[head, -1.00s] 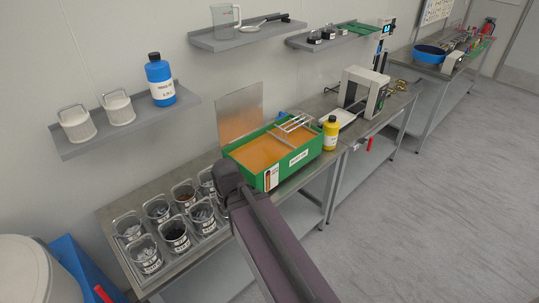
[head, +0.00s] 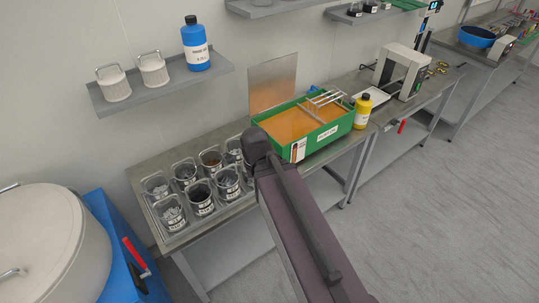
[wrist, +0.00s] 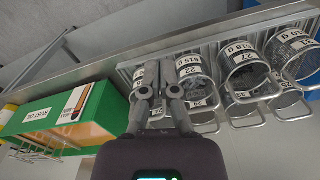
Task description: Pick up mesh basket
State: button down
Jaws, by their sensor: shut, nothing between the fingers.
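Several mesh baskets with wire handles and white number labels stand in a tray on the bench, including a near-left one (head: 172,216) and a dark-filled one (head: 201,198). In the wrist view, labelled baskets show at upper right, such as one with a 618 g label (wrist: 243,72). My gripper (wrist: 158,68) is shut and empty. Its fingers overlap a basket (wrist: 190,68) in the picture; I cannot tell whether they touch. In the head view my arm hides part of the rear right baskets, and the gripper does not show.
A green tub (head: 296,152) of orange liquid stands right of the baskets, with a yellow bottle (head: 362,112) beyond. White baskets (head: 114,86) and a blue bottle (head: 195,50) stand on a wall shelf (head: 160,97). A white lidded drum (head: 45,250) is at lower left. Floor at right is clear.

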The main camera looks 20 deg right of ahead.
aim_at(200, 195)
jog(key=u, duration=0.3)
jog(key=k, duration=0.95)
jog(key=z, duration=0.3)
jog(key=i, duration=0.5)
